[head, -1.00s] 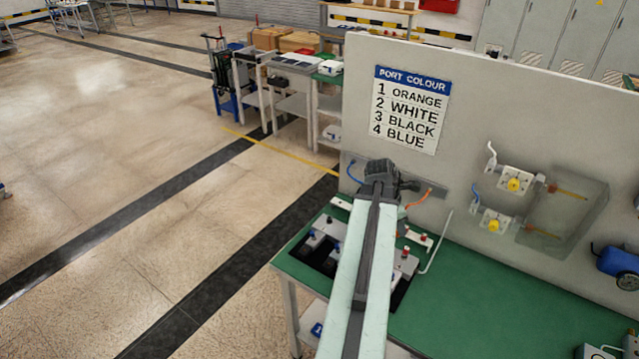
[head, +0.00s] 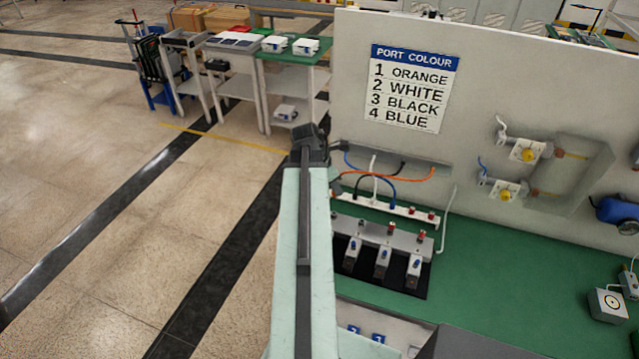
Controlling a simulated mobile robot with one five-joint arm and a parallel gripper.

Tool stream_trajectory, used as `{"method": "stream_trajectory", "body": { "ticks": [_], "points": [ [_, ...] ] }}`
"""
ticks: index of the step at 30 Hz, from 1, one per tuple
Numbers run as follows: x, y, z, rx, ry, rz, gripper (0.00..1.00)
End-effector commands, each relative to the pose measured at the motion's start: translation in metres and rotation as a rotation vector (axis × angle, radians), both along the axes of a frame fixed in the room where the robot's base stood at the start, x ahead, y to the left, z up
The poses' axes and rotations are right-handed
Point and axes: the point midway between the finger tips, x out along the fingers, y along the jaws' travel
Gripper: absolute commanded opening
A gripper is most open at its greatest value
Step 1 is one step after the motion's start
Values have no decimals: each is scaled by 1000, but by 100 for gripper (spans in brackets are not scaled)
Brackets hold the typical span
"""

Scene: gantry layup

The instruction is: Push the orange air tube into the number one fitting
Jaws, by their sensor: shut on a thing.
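The orange air tube (head: 405,179) runs from the panel's lower ledge, curving left to my gripper (head: 334,178). My gripper is at the end of my arm, left of the tubes, and is mostly hidden behind the wrist. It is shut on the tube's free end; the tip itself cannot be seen. A white strip (head: 392,207) with small red fittings (head: 432,215) stands on the green bench below the tubes. Its left part is hidden by my arm. I cannot read which fitting is number one. The port colour sign (head: 408,88) lists 1 as orange.
Blue (head: 372,172), white and black tubes hang beside the orange one. A grey bar (head: 385,238) with cylinders stands in front of the strip. A bent white tube (head: 446,220) rises at right. The green bench (head: 510,265) is clear right of the cylinders. A small box (head: 607,305) sits far right.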

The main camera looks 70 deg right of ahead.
Motion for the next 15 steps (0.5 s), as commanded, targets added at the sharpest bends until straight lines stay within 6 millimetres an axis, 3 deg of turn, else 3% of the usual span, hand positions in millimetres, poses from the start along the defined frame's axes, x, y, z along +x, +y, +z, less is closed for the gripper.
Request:
{"method": "stream_trajectory", "body": {
  "ticks": [8,15],
  "points": [
    [2,1,0,0,0,9,0],
    [3,1,-13,0,0,9,0]
  ]
}}
